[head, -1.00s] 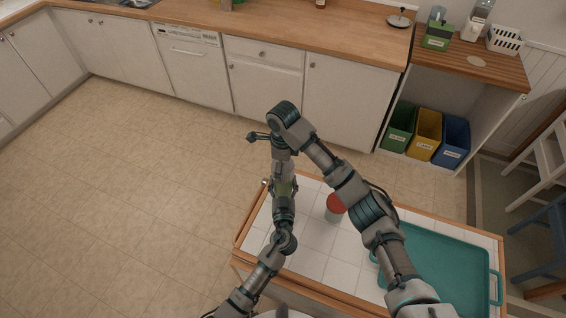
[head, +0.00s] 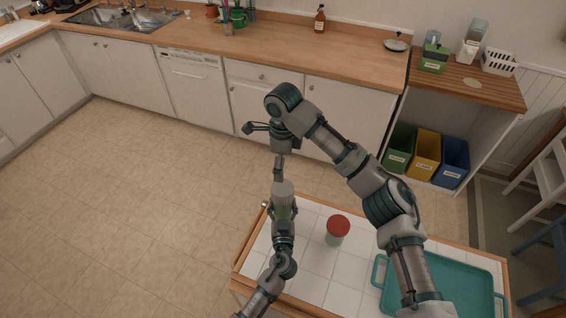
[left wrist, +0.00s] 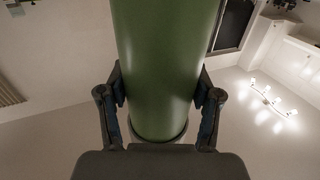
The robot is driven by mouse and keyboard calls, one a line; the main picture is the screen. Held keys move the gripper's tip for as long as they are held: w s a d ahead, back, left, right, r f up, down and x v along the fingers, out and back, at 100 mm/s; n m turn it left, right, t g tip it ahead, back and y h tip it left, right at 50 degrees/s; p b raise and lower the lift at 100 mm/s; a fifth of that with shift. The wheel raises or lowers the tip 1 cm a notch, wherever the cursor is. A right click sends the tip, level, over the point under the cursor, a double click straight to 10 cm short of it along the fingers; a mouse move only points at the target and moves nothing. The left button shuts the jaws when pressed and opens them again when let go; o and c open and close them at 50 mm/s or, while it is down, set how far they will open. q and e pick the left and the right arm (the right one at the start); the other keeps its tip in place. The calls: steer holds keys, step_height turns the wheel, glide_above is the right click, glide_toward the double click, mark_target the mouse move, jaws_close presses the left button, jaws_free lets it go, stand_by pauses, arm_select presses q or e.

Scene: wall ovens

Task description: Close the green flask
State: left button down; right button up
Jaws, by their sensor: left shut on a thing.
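The green flask (head: 284,207) is held over the left part of the tiled table top in the head view. My left gripper (left wrist: 160,88) is shut on its green body, with a finger on each side in the left wrist view. A pale grey part (head: 283,188) shows at the flask's upper end; whether it is a seated lid I cannot tell. My right arm reaches over from the right and bends down above the flask. Its gripper (head: 279,168) is close over the upper end, too small to tell whether it is open, shut or touching.
A jar with a red lid (head: 338,229) stands on the white tiles (head: 313,260), right of the flask. A teal tray (head: 450,282) lies on the table's right side. Counters with white cabinets (head: 262,102) run behind, and open floor (head: 130,200) lies to the left.

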arm_select(q)
steer(key=shift+c, duration=0.7)
jaws_free()
steer(key=shift+s, duration=0.1)
steer(key=s, duration=1.1)
steer(key=shift+s, duration=0.35)
